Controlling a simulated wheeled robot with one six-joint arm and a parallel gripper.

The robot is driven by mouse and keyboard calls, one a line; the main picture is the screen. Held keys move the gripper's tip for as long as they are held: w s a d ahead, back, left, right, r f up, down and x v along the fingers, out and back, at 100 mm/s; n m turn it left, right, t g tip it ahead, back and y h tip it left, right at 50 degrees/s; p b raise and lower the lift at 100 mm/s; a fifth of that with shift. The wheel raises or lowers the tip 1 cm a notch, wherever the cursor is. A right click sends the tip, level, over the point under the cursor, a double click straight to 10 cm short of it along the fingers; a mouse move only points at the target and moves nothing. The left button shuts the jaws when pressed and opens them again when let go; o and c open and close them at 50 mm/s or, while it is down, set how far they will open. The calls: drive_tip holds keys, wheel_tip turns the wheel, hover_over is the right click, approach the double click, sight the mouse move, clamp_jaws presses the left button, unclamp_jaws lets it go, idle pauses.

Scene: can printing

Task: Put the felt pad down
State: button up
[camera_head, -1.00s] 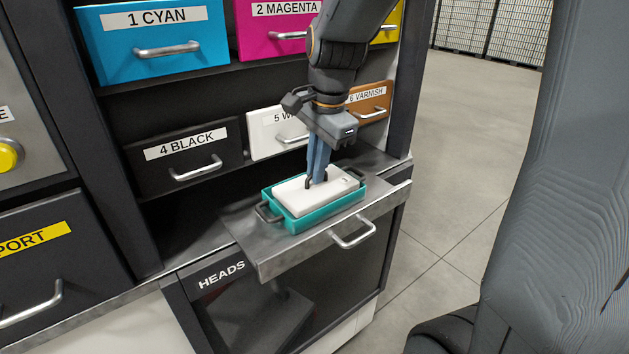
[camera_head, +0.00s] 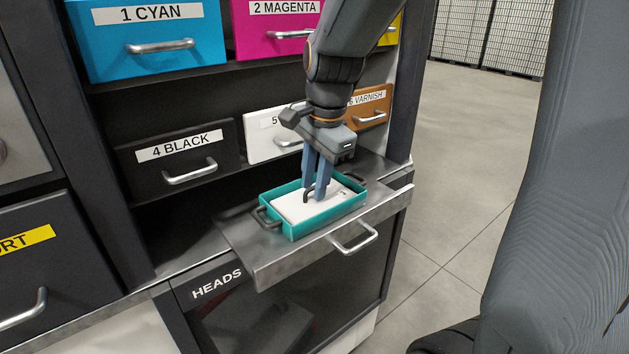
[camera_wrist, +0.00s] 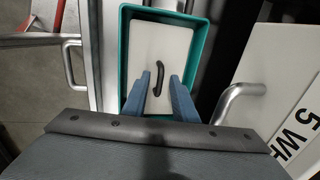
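The white felt pad (camera_head: 296,206) lies inside a teal tray (camera_head: 294,233) that stands on a metal pull-out shelf. In the wrist view the pad (camera_wrist: 172,40) lies within the walls of the tray (camera_wrist: 208,50), with its black handle (camera_wrist: 159,66) standing up in the middle. My gripper (camera_head: 316,196) is right over the pad with its blue fingers pointing down. In the wrist view the fingers of my gripper (camera_wrist: 158,85) are apart, on either side of the line of the handle, and do not grip it.
The metal shelf (camera_head: 270,272) has a front handle (camera_head: 354,238) and sits above a cabinet labelled HEADS. Behind are the drawers 4 BLACK (camera_head: 180,155), 5 and 6 VARNISH (camera_head: 370,105). The floor at right is open.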

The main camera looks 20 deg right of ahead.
sight(321, 204)
wheel_tip(321, 204, up, 12)
drive_tip(key=s+b, duration=0.2)
drive_tip(key=shift+d, duration=0.35)
drive_tip(key=shift+s+r, duration=0.1)
idle(0.4)
